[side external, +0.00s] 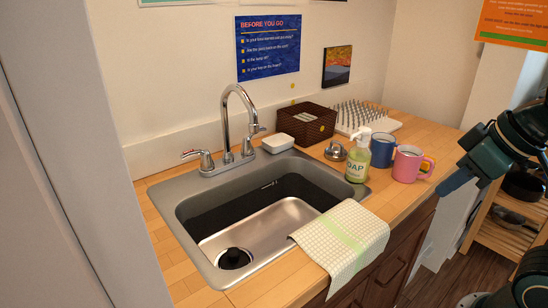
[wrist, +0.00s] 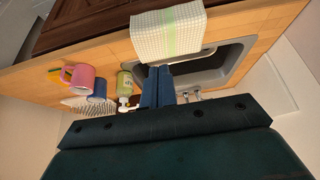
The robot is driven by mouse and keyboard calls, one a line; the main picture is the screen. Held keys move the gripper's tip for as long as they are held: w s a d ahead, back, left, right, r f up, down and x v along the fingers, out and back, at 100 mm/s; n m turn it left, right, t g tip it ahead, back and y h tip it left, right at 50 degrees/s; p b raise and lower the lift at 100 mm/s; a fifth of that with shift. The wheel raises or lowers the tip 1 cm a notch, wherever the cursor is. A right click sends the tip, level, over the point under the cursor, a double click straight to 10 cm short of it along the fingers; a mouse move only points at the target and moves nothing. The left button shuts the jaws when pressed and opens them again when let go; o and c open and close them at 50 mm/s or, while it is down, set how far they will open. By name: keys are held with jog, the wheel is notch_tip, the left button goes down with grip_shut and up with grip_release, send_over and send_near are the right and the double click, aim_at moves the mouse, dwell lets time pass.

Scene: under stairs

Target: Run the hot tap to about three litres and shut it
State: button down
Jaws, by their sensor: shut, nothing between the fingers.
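The chrome tap (side external: 240,108) has a tall curved spout and stands at the back of the sink. Its left lever (side external: 196,157) has a red mark, and its right lever (side external: 257,131) points outward. No water stream shows under the spout. The steel sink (side external: 187,235) looks empty, with a dark drain (side external: 233,258) at the bottom. My gripper (side external: 455,184) is at the right, past the mugs and well away from the tap. Its blue fingers (wrist: 157,88) are together and empty in the wrist view, where the tap levers (wrist: 190,97) show small beside them.
A checked towel (side external: 345,243) hangs over the sink's front right. A soap bottle (side external: 358,160), a blue mug (side external: 382,150) and a pink mug (side external: 408,164) stand between sink and gripper. A wicker box (side external: 306,124), soap dish (side external: 277,143) and spiked rack (side external: 366,116) are behind.

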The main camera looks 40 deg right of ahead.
jog(key=c, duration=1.5)
grip_release()
jog(key=shift+w, duration=0.15)
jog(key=shift+o, duration=0.5)
jog(key=shift+w+r, duration=0.15)
jog(key=shift+w, duration=0.15)
jog(key=w+a+m+t+y, duration=0.2)
jog(key=w+a+m, duration=0.15)
jog(key=w, duration=1.15)
jog(key=w+a+m+t+y, duration=0.25)
jog(key=w+a, duration=0.25)
jog(key=w, duration=1)
jog(key=w+a+f+m+t+y, duration=0.1)
jog(key=w+a+f+m+t, duration=0.1)
jog(key=w+f+m, duration=0.2)
jog(key=w+a+f+m+t+y, duration=0.1)
jog(key=w+a+f+m+t, duration=0.2)
jog(key=w+f, duration=0.5)
jog(key=w+m, duration=0.1)
jog(key=w, duration=0.4)
jog(key=shift+a+f+m, duration=0.2)
jog(key=shift+a+m, duration=0.1)
jog(key=shift+m, duration=0.1)
jog(key=shift+w, duration=0.1)
